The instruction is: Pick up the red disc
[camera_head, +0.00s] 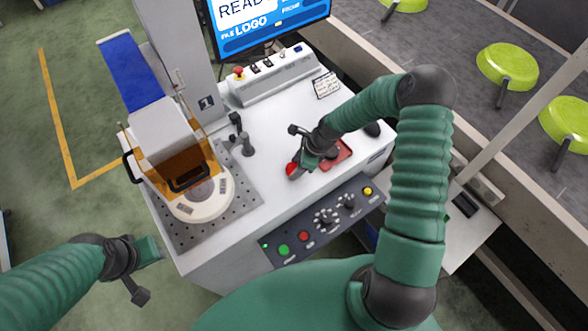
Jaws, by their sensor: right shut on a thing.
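The red disc (292,170) shows as a small red patch at the tip of my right gripper (298,163), over the white worktop. My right gripper is shut on it, and the dark fingers hide much of it. Whether the disc touches the worktop is hard to tell. A red tray or pad (340,155) lies on the worktop just right of the gripper, partly covered by the wrist. My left gripper (145,284) is low at the left, off the front left of the table, away from the disc. Its jaw opening is not clear.
A machine with an orange guard (200,163) and round white base (206,205) stands on the left of the worktop. A control panel (325,218) runs along the front edge. A switch box (275,75) and monitor (262,22) are behind. Green pans (508,66) lie on the conveyor at right.

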